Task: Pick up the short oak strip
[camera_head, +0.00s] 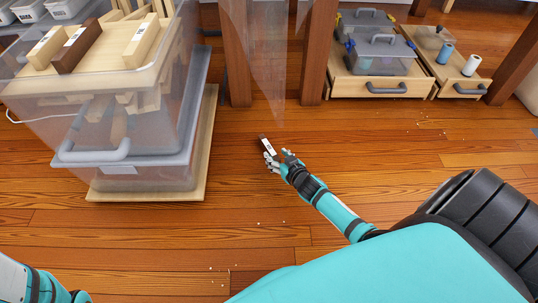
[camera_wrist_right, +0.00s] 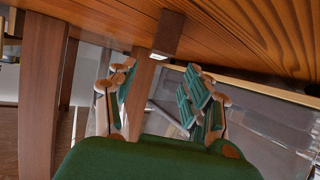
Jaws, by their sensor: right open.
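A short dark brown strip (camera_head: 266,146) with a white label lies on the wooden floor near the middle of the head view. The right wrist view, where the floor is at the top, shows a short brown strip (camera_wrist_right: 168,34) ahead of my fingers. Which wood it is, I cannot tell for sure. My right gripper (camera_head: 279,156) is open, its fingertips at the near end of this strip. In the right wrist view the fingers (camera_wrist_right: 160,86) stand apart with the strip beyond the gap between them. My left gripper is not in view.
A clear lidded bin (camera_head: 140,160) stands on a wooden base at left, with a brown strip (camera_head: 76,46) and two pale strips (camera_head: 47,46) (camera_head: 141,41) on top. Wooden legs (camera_head: 319,50) rise behind the gripper. A drawer unit (camera_head: 345,88) stands beyond. Floor at right is mostly clear.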

